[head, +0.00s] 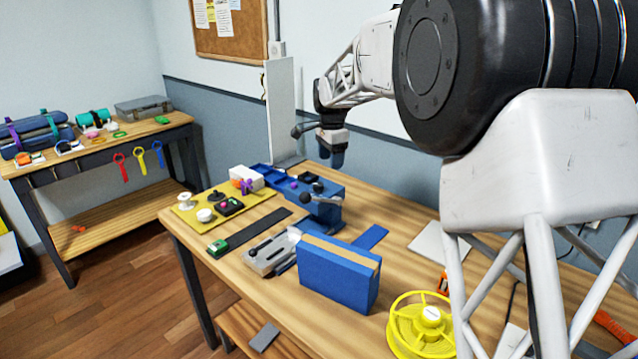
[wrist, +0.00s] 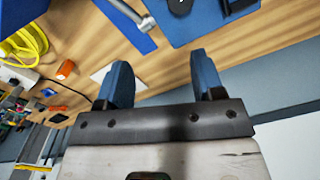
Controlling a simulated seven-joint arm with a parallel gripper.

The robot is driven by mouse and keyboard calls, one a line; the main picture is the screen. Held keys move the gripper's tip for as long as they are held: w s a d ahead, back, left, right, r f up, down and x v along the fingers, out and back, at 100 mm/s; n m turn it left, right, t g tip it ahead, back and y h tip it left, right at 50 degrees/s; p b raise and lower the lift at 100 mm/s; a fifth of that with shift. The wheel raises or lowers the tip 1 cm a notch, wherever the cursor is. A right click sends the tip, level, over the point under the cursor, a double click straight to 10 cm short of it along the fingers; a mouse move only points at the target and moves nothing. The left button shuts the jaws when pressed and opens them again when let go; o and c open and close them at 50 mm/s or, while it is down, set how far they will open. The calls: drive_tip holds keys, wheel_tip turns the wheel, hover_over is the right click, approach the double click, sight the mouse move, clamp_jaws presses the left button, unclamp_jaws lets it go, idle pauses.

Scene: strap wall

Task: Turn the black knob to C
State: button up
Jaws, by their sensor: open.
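A yellow board (head: 186,212) lies near the left end of the table in the head view. On it stand a small black knob (head: 216,195), white round parts and a black square block with a pink top. A blue box fixture (head: 325,211) to its right also carries black knob-like parts. No letter C is readable, so I cannot tell which knob is meant or how it points. My gripper (head: 337,160) is above and behind the blue fixture, apart from everything. In the wrist view its two blue fingers (wrist: 160,70) are open and empty.
A blue block with a tan top (head: 338,275) and a grey clamp-like device (head: 272,252) stand in front of the fixture. A yellow spool (head: 421,325) is at the front right. The wall with a white panel (head: 281,110) is close behind the gripper.

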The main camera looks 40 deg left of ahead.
sight(318, 184)
drive_tip(key=a, duration=0.1)
drive_tip(key=s+a+f, duration=0.1)
drive_tip(key=a, duration=0.2)
drive_tip(key=shift+s+f, duration=0.15)
drive_tip(key=shift+f, duration=0.15)
drive_tip(key=shift+f, duration=0.15)
drive_tip(key=shift+d+f, duration=0.1)
drive_tip(key=shift+f, duration=3.6)
drive_tip(key=shift+c, duration=0.2)
drive_tip(key=c, duration=0.9)
